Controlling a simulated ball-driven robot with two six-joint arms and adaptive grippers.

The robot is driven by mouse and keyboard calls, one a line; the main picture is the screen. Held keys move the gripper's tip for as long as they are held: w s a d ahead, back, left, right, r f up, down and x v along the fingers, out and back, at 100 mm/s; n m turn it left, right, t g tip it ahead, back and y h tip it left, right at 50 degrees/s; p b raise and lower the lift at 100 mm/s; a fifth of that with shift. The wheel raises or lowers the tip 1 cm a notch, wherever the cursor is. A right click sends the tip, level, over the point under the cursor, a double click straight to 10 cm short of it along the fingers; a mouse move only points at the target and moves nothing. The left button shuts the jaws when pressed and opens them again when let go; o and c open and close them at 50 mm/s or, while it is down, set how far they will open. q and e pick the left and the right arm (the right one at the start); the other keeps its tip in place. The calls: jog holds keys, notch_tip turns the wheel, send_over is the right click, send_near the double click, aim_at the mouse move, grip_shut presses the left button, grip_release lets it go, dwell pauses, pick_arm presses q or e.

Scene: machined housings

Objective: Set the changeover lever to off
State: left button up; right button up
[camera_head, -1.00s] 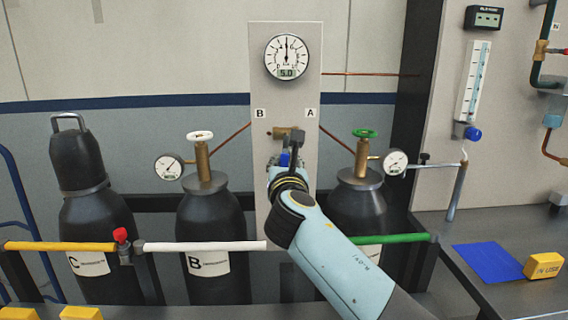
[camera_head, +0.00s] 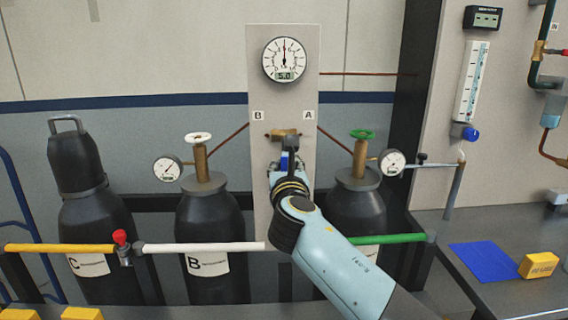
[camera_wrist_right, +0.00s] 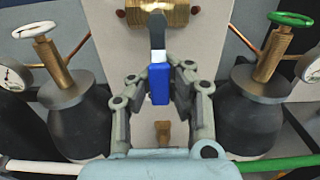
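The changeover lever shows in the right wrist view as a dark shaft with a blue grip (camera_wrist_right: 160,86). It hangs nearly straight down from a brass valve body (camera_wrist_right: 157,14). In the head view the brass body (camera_head: 284,132) sits on the pale panel (camera_head: 265,80) below the letters B and A. My right gripper (camera_wrist_right: 161,80) has its fingers on both sides of the blue grip, apparently closed on it. In the head view my right gripper (camera_head: 288,160) hides much of the lever. My left gripper is in neither view.
A round gauge (camera_head: 284,60) reading 5.0 is above the valve. Cylinder B (camera_head: 207,225) with a white handwheel stands left of the panel, another cylinder (camera_head: 358,208) with a green one right. White (camera_head: 205,247) and green (camera_head: 380,239) rail sections cross in front.

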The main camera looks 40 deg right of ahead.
jog(key=o, duration=0.4)
jog(key=shift+s+a, duration=0.25)
jog(key=shift+s, duration=0.15)
jog(key=shift+o, duration=1.4)
jog(key=shift+r, duration=0.1)
jog(key=shift+w, duration=0.1)
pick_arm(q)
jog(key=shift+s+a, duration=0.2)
pick_arm(e)
jog(key=shift+w+d, duration=0.1)
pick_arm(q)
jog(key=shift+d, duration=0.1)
pick_arm(e)
jog(key=v, duration=0.7)
jog(key=shift+s, duration=0.3)
